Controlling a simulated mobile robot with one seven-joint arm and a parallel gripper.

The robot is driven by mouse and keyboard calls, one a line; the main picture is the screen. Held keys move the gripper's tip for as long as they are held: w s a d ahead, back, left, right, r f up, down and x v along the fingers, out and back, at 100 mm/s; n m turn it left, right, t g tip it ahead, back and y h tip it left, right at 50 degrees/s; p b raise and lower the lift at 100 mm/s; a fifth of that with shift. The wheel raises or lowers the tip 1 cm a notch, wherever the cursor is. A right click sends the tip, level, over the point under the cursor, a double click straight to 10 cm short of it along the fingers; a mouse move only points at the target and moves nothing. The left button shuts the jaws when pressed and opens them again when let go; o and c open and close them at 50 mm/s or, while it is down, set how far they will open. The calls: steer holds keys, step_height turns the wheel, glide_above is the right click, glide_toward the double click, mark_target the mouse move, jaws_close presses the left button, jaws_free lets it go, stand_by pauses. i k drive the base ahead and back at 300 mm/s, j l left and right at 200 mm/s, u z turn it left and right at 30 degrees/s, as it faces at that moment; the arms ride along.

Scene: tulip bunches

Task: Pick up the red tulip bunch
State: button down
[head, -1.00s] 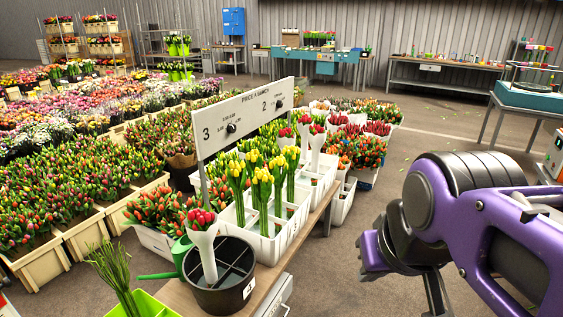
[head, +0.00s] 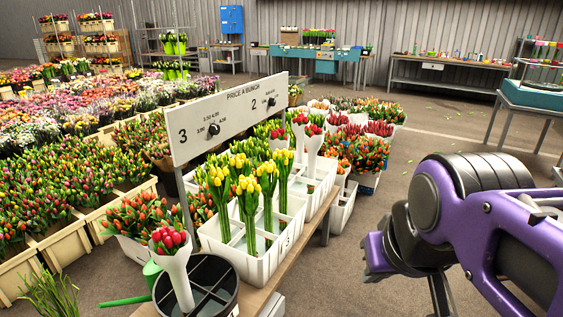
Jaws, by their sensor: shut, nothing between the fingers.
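A red tulip bunch (head: 177,268) in a white wrapper stands, leaning slightly, in a round black bucket (head: 222,300) with dividers, at the lower left. More red bunches in white sleeves (head: 313,132) stand farther back, behind the yellow tulips. My gripper (head: 372,256) shows at the end of my purple arm at the right. It is shut and empty, well to the right of the near red bunch and apart from the flowers. Its fingertips are small and partly hidden by the arm.
Yellow tulip bunches (head: 245,188) stand in a white divided crate (head: 262,268) on a wooden bench (head: 318,222). A price sign (head: 222,118) rises behind them. A green watering can (head: 151,272) is beside the bucket. Bare floor (head: 400,170) lies between bench and arm.

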mark_target(171, 247)
steer(key=u, duration=1.25)
